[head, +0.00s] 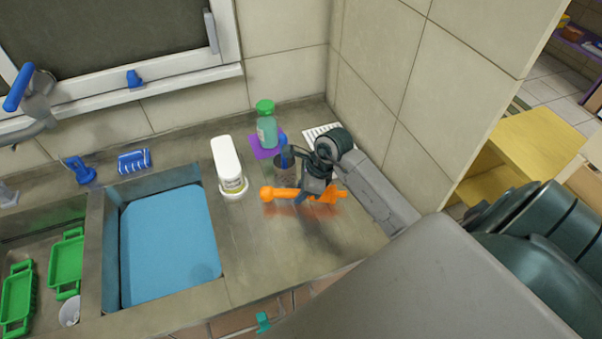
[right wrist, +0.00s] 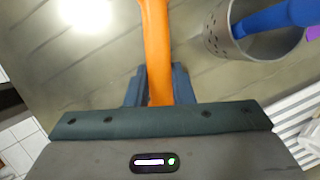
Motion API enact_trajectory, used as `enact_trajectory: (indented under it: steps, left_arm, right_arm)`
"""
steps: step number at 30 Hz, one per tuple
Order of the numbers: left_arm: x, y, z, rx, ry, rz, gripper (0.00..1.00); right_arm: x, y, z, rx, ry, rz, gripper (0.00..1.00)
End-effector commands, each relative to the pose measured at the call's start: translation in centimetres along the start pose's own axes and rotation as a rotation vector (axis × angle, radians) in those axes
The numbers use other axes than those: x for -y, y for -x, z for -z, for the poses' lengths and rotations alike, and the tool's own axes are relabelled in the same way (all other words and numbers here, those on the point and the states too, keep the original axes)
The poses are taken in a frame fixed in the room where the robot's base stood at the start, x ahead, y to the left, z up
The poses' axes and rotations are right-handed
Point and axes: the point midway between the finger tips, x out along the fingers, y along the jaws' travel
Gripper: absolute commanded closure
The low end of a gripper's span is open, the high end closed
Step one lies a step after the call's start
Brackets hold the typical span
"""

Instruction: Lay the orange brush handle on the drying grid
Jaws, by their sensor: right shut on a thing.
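The orange brush handle (head: 284,193) is held level over the counter in the head view, its round end to the left. My right gripper (head: 313,193) is shut on it near its right part. In the right wrist view the orange handle (right wrist: 157,50) runs up from between the jaws (right wrist: 158,88). The drying grid (head: 322,130), white and slatted, lies on the counter at the wall behind my right arm, which hides part of it. Its slats also show at the right of the right wrist view (right wrist: 297,120). My left gripper does not show.
A grey perforated cup (head: 285,168) with a blue-handled tool stands just behind the handle. A green-capped bottle (head: 266,130) on a purple mat and a white bottle (head: 228,165) stand further left. A blue-filled sink (head: 168,245) is left. The front counter is clear.

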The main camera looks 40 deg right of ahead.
Motion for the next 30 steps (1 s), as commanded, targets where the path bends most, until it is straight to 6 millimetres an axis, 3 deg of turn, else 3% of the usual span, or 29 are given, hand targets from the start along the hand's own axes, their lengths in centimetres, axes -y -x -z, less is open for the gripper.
enact_trajectory:
  steps: [3, 15, 16, 19, 30]
  left_arm:
    - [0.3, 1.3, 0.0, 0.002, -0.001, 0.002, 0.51]
    - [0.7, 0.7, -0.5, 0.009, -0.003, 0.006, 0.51]
    - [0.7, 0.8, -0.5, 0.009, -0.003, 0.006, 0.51]
    - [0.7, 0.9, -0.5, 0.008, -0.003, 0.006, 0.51]
    - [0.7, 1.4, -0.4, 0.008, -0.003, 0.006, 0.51]
  right_arm:
    - [-0.1, -1.0, 0.4, 0.001, -0.003, -0.002, 1.00]
    - [0.0, -1.9, 0.8, 0.000, 0.001, 0.002, 1.00]
    - [0.0, -1.9, 0.8, 0.000, 0.001, 0.002, 0.77]
    - [0.0, -1.8, 0.7, 0.000, 0.001, 0.002, 0.57]
    - [0.0, -1.4, 0.6, 0.000, 0.000, 0.001, 0.57]
